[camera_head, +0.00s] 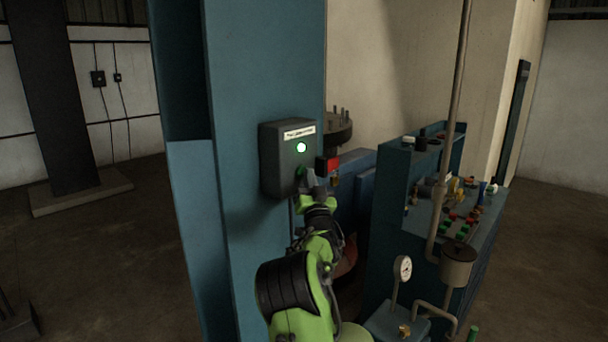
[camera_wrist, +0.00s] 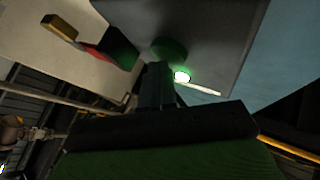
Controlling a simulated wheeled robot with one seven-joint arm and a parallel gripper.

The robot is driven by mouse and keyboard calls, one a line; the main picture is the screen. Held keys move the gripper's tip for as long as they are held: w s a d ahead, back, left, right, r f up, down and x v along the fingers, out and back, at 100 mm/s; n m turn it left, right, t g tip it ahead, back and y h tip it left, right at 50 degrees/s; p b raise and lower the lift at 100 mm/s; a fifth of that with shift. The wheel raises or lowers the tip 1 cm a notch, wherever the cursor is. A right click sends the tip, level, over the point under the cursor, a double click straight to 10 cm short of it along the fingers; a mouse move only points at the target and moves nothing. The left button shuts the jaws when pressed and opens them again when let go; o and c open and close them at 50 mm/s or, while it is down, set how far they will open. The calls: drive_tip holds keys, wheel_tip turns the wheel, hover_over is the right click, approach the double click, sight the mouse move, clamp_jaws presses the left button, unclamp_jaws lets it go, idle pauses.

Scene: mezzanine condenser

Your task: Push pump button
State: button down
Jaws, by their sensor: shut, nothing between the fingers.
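A grey control box (camera_head: 287,165) is mounted on a blue column, with a white label at its top. A lit whitish-green lamp (camera_head: 301,147) glows on its front face, and it also shows in the wrist view (camera_wrist: 181,77). A green button (camera_head: 300,174) sits below the lamp, partly hidden by my gripper; it shows as a dark green disc in the wrist view (camera_wrist: 169,49). My gripper (camera_head: 309,180) is shut and empty, with its fingertips at the button. Whether the tips touch it, I cannot tell. In the wrist view the fingers (camera_wrist: 157,75) point at the button's edge.
A red block (camera_head: 329,164) sticks out just right of the box. A blue console (camera_head: 455,205) with several coloured knobs stands to the right, with a pressure gauge (camera_head: 402,268) in front. Open floor lies at the left.

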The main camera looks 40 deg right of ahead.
drive_tip(key=shift+s+f+b, duration=0.1)
drive_tip(key=shift+b, duration=0.35)
drive_tip(key=shift+s, duration=0.1)
drive_tip(key=s, duration=0.2)
drive_tip(key=s+b, duration=0.1)
drive_tip(key=s, duration=0.1)
drive_tip(key=s+b, duration=0.1)
drive_tip(key=s, duration=0.1)
drive_tip(key=shift+d, duration=0.25)
